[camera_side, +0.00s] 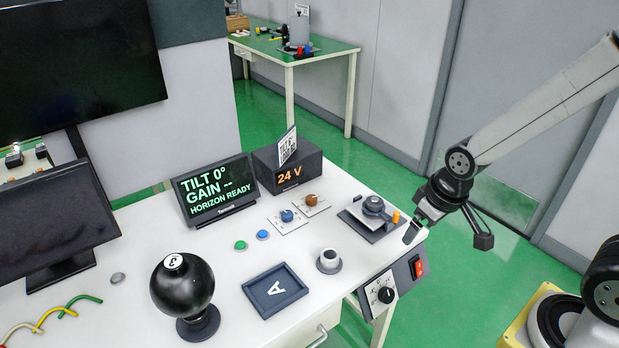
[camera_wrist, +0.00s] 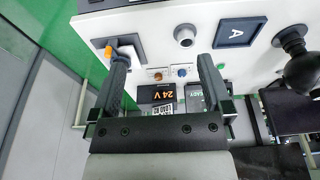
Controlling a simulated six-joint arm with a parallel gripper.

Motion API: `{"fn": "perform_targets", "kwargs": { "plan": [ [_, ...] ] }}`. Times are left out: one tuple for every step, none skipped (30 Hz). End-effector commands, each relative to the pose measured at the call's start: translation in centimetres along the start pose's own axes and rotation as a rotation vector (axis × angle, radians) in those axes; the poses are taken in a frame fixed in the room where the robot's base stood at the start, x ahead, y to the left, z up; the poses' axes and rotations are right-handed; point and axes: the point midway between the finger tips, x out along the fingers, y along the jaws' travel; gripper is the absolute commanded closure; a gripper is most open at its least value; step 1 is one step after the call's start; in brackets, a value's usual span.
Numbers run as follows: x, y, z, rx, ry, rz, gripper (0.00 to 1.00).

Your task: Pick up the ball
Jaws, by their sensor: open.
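The ball (camera_side: 182,288) is a large glossy black sphere with a white disc marked 3 on top. It sits on a dark round stand (camera_side: 200,325) near the front left of the white table in the side view. In the wrist view the ball (camera_wrist: 303,72) is cut off by the right edge. My gripper (camera_side: 418,221) is at the table's right end, far to the right of the ball. In the wrist view my gripper (camera_wrist: 164,62) has its two fingers wide apart with nothing held between them.
A dark tray marked A (camera_side: 274,290) and a grey cup-like piece (camera_side: 329,261) lie between the ball and my gripper. A small device with a knob (camera_side: 373,207) is beside the gripper.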

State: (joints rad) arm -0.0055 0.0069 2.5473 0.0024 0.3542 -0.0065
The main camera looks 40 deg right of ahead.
Motion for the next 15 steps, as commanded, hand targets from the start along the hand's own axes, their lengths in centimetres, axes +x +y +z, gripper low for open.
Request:
{"fn": "perform_targets", "kwargs": {
  "plan": [
    [0.0,-0.2,-0.4,-0.010,0.001,-0.002,0.00],
    [0.0,-0.4,-0.7,-0.017,0.002,-0.004,0.00],
    [0.0,-0.6,-1.3,-0.028,0.004,-0.007,0.00],
    [0.1,-0.8,-1.8,-0.039,0.004,-0.010,0.00],
    [0.1,-1.1,-2.3,-0.052,0.007,-0.013,0.00],
    [0.1,-1.6,-3.1,-0.072,0.008,-0.018,0.00],
    [0.1,-1.9,-3.8,-0.088,0.009,-0.022,0.00],
    [0.1,-2.3,-4.5,-0.106,0.012,-0.026,0.00],
    [0.2,-3.0,-5.5,-0.132,0.015,-0.033,0.00],
    [0.2,-3.5,-6.3,-0.151,0.017,-0.038,0.00],
    [0.2,-4.1,-7.1,-0.173,0.019,-0.044,0.00],
    [0.3,-4.9,-8.2,-0.202,0.023,-0.052,0.00],
    [0.3,-5.6,-9.1,-0.226,0.025,-0.058,0.00],
    [0.4,-6.3,-9.8,-0.249,0.027,-0.064,0.00],
    [0.4,-7.2,-10.9,-0.278,0.032,-0.073,0.00]
  ]
}}
